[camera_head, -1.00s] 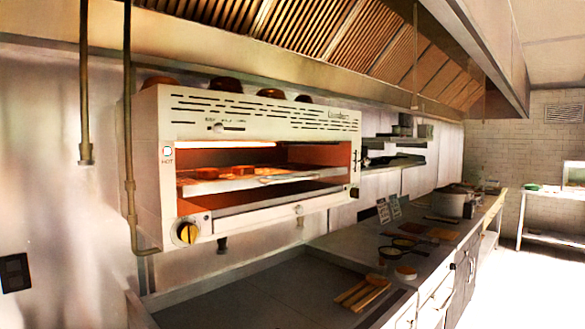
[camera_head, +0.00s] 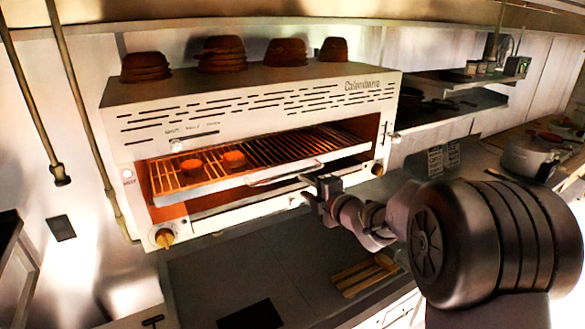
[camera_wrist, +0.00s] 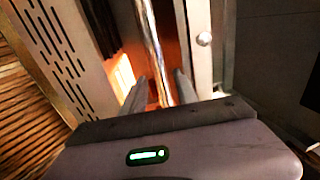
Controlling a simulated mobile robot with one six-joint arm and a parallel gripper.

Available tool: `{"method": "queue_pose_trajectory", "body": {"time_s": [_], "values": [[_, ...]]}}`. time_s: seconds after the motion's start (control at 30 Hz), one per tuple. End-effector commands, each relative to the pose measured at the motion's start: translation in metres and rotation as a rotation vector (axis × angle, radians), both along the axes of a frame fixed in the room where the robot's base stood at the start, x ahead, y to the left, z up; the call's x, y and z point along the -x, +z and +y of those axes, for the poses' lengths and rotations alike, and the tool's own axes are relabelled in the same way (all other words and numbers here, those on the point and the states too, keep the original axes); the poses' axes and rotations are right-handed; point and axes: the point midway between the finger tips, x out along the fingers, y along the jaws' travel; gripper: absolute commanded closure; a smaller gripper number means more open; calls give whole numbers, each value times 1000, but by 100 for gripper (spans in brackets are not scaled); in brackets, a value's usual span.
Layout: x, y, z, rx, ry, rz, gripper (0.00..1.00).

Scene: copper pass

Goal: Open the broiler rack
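The broiler (camera_head: 250,112) is a pale box on the wall with a glowing open front. Its wire rack (camera_head: 275,150) lies inside, with two small brown-orange pieces (camera_head: 233,158) on its left part. A metal handle bar (camera_head: 285,174) runs along the rack's front edge. My gripper (camera_head: 312,186) is at the right end of this bar. In the wrist view my gripper (camera_wrist: 161,77) is open, with a finger on each side of a shiny bar (camera_wrist: 152,40). Gaps show beside the bar, and I see no firm grip. My arm hides part of the counter.
Stacked brown bowls (camera_head: 221,55) stand on the broiler's top. Wooden pieces (camera_head: 365,274) lie on the dark counter (camera_head: 235,275) below. Wall shelves (camera_head: 455,110) and a pot (camera_head: 530,157) are to the right.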

Motion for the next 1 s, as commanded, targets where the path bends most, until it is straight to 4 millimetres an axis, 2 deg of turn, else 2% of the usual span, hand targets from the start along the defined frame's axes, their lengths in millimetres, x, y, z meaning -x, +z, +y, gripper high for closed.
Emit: {"method": "queue_pose_trajectory", "body": {"time_s": [0.2, 0.4, 0.53, 0.8, 1.0], "values": [[-52, -10, 35, 0, 0, 1, 64], [-81, -17, 54, -2, -3, 1, 64], [-89, -19, 59, -2, -4, 1, 64], [-90, -21, 60, -2, -4, 1, 64], [-90, -20, 60, -2, -4, 1, 100]]}}
